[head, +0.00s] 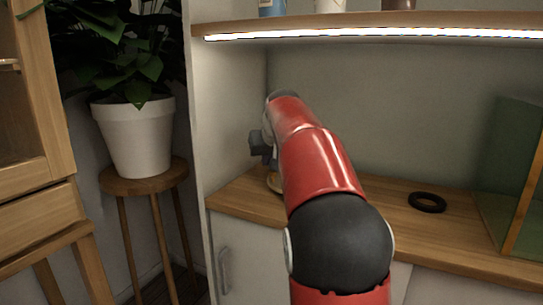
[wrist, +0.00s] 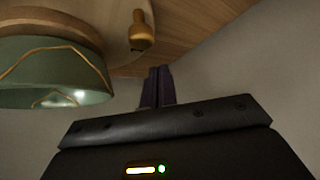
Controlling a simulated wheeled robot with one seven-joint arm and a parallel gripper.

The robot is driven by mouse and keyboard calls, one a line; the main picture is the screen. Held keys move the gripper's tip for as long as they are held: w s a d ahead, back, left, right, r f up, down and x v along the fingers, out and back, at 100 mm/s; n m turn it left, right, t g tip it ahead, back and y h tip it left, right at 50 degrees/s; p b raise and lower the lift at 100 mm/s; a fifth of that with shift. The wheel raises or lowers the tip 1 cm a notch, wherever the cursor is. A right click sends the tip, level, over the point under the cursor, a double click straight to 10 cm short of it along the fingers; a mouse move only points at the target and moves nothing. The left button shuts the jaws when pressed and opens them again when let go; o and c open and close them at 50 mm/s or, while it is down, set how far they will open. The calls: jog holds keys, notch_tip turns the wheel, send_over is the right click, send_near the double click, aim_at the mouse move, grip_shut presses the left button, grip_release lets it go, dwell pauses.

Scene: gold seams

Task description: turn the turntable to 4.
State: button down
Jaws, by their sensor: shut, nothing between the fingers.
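The turntable shows in the wrist view as a pale disc (wrist: 117,45) at the top, seen upside down against the wooden counter. A wooden knob (wrist: 141,32) stands out from it near its edge. A green bowl with a gold seam (wrist: 50,75) is on the disc, at the left. My gripper (wrist: 156,70) is shut and empty, its dark fingers close to the knob in the picture; I cannot tell whether they touch it. No numbers are readable.
A black ring (head: 427,202) lies on the wooden counter (head: 390,190) at the right, by a green panel (head: 505,170) with a wooden edge. A lit shelf (head: 370,22) runs above. The cabinet's side wall (head: 222,110) is close left of my gripper. A potted plant (head: 138,135) stands outside.

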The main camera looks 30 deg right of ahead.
jog(key=d+v, duration=0.1)
jog(key=v, duration=0.9)
jog(key=s+a+f+p, duration=0.2)
jog(key=s+a+f, duration=0.1)
jog(key=s+a, duration=0.4)
jog(key=s+a+f+n+g, duration=0.1)
jog(key=s+a+f, duration=0.4)
jog(key=s+f, duration=0.4)
jog(key=s+a+f+n+g+y+p, duration=0.1)
jog(key=s+a+f, duration=0.4)
jog(key=s+f, duration=0.5)
jog(key=s, duration=0.3)
jog(key=shift+s, duration=0.4)
jog(key=shift+a, duration=0.15)
